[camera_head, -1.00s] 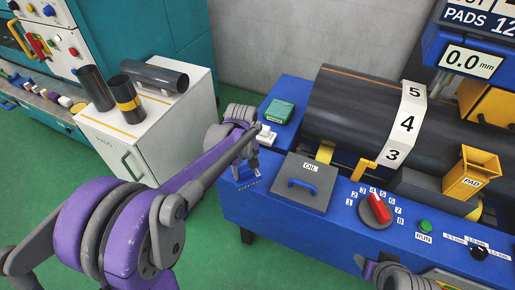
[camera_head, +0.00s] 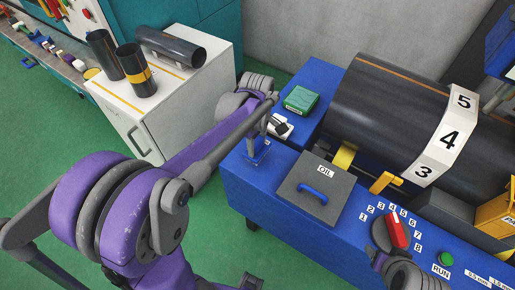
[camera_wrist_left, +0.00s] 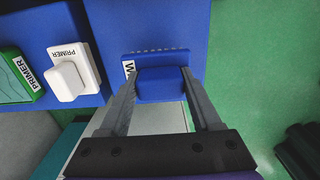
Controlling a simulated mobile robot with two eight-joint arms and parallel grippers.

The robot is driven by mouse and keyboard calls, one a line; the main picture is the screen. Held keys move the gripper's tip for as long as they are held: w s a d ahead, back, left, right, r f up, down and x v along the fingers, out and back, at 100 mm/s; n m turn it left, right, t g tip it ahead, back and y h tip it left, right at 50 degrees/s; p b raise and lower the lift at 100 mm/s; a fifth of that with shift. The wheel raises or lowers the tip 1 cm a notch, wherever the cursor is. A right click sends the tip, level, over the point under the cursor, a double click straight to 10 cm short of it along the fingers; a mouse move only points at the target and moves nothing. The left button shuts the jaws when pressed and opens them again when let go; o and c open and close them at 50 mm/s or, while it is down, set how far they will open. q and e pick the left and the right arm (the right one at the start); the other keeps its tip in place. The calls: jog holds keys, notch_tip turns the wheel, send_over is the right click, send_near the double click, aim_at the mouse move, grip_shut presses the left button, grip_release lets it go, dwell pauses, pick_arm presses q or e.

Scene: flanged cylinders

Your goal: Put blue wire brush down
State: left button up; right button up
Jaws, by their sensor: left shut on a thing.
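The blue wire brush (camera_wrist_left: 162,86) is in my left gripper (camera_wrist_left: 164,90), between its two grey fingers in the left wrist view. A white label starting with W and a row of bristle tips show at its far side. In the head view the brush (camera_head: 256,153) is at the left end of the blue bench (camera_head: 262,192), under the left gripper (camera_head: 262,138). I cannot tell whether it touches the bench top. My right arm's grey end (camera_head: 405,275) shows at the bottom right; its fingers are not clear.
A white primer block (camera_head: 279,127) and a green primer box (camera_head: 300,100) lie close behind the brush. The grey OIL lid (camera_head: 315,190) is to its right. A white cabinet (camera_head: 190,105) with dark cylinders stands at the left. Green floor lies beyond the bench edge.

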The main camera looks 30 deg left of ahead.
aim_at(257, 149)
pick_arm(q)
jog(key=shift+f, duration=1.5)
jog(key=shift+f, duration=0.2)
jog(key=o, duration=1.3)
